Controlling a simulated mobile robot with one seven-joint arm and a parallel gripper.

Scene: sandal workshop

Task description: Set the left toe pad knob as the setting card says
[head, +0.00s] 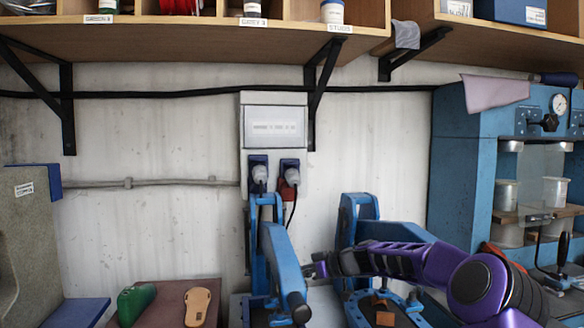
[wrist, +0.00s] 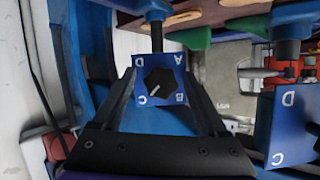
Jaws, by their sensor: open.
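In the wrist view a black faceted knob (wrist: 159,82) sits on a square blue plate (wrist: 140,75) with white letters A, B, C and D at its corners. The white mark on the knob points towards the C corner. My gripper (wrist: 160,77) is open, with one dark finger on each side of the plate. I cannot tell how far the fingertips are from the knob. In the head view my gripper (head: 313,268) is beside the blue lever of a press (head: 283,262), and the knob is hidden. I cannot make out a readable setting card in either view.
A second blue lettered plate (wrist: 288,125) is close on the right in the wrist view. The head view shows another blue press (head: 357,215), a sandal sole (head: 198,306) on a dark red bench, a wall box (head: 275,128) and overhead shelves (head: 190,35).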

